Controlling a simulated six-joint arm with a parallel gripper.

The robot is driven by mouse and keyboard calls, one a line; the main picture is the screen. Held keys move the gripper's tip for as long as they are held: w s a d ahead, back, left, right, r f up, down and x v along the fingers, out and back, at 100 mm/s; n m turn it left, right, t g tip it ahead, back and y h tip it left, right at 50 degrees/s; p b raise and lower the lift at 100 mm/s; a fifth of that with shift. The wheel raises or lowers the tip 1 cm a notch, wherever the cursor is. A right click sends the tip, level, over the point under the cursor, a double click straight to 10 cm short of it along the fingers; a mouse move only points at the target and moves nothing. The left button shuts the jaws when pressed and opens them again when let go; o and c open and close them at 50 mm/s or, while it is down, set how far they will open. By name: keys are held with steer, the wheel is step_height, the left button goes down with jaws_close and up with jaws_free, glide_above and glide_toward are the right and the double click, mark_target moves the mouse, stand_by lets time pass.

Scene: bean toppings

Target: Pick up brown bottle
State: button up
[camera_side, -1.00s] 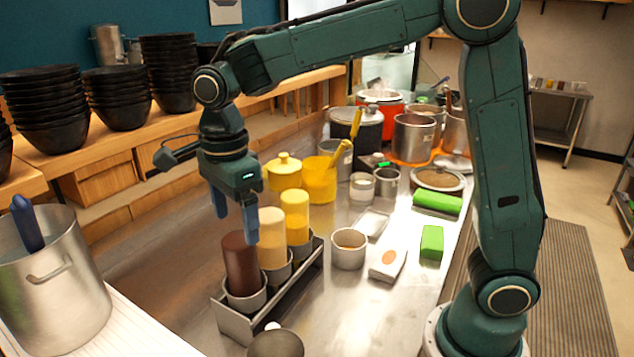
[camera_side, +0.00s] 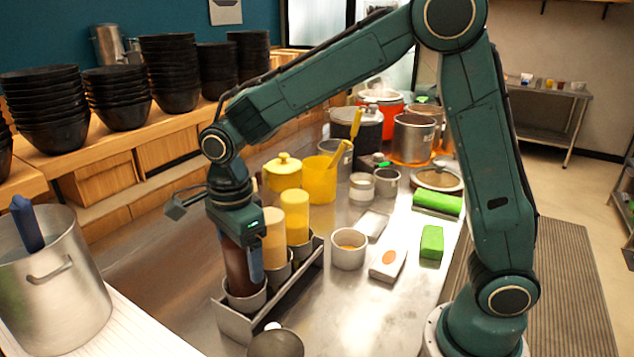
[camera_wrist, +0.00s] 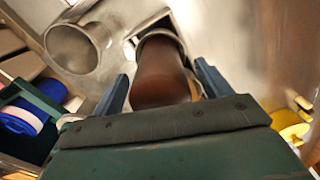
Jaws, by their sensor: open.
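The brown bottle (camera_side: 237,272) stands upright in the front cup of a metal rack (camera_side: 236,322) in the side view. My gripper (camera_side: 243,268) is directly over it, pointing down, with its fingers at the bottle's upper part. In the wrist view the bottle (camera_wrist: 160,75) lies between the two blue fingers of my gripper (camera_wrist: 160,88), which are apart, one on each side. I see a gap beside the left finger; contact on the right is hard to tell. The bottle's top is hidden by my gripper in the side view.
A cream bottle (camera_side: 273,240) and a yellow bottle (camera_side: 295,215) stand right behind in the same rack. A large steel pot (camera_side: 55,290) is at left. A dark round lid (camera_side: 275,344) lies in front. A small cup (camera_side: 348,250) is to the right.

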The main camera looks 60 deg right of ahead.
steer(key=shift+f, duration=0.85)
steer(key=c, duration=0.7)
